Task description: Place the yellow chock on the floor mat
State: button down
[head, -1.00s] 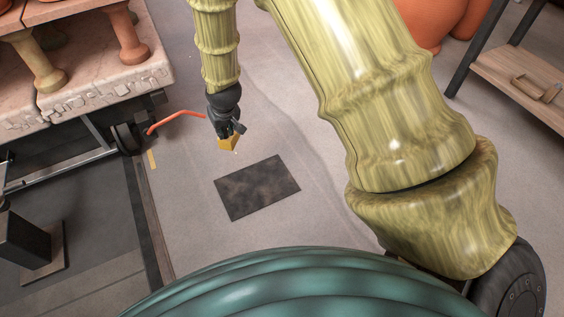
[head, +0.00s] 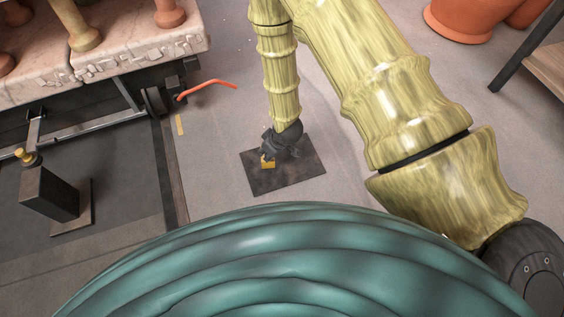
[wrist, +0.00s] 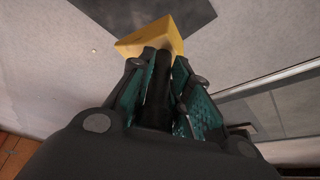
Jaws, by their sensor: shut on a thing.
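The yellow chock (head: 268,164) is a small wedge-like block in my gripper (head: 270,154). In the head view it appears over the left part of the dark floor mat (head: 296,180). The wrist view shows the chock (wrist: 150,38) at the fingertips of my gripper (wrist: 164,62), which is shut on it. There the mat (wrist: 125,12) lies beyond the chock, with pale floor around it. I cannot tell whether the chock touches the mat. The fingers hide part of the chock.
A wheeled rack (head: 120,55) with clay pieces stands at the left, an orange-red bar (head: 207,87) sticking out beside it. A dark post (head: 48,192) stands lower left. Terracotta pots (head: 465,22) and a bench (head: 545,62) are at the upper right. Floor around the mat is clear.

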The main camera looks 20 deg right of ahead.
jog(key=s+a+f+n+y, duration=0.1)
jog(key=s+a+f+n, duration=0.25)
jog(key=s+f, duration=0.45)
jog(key=shift+m+g, duration=0.25)
jog(key=shift+g, duration=0.15)
jog(key=shift+w+d+f+b, duration=0.6)
jog(key=shift+w+d+b, duration=0.6)
jog(key=shift+w+d, duration=0.55)
jog(key=shift+w+d+f+b, duration=0.6)
jog(key=shift+w+d+b, duration=0.65)
jog(key=shift+w+d, duration=0.55)
jog(key=shift+w+d+f+b, duration=0.6)
jog(key=shift+w+d+b, duration=0.6)
jog(key=shift+w+d, duration=0.55)
jog(key=shift+s+d, duration=0.1)
jog(key=shift+s, duration=0.05)
jog(key=c, duration=1.3)
grip_release()
jog(key=shift+f, duration=0.1)
jog(key=shift+c, duration=0.2)
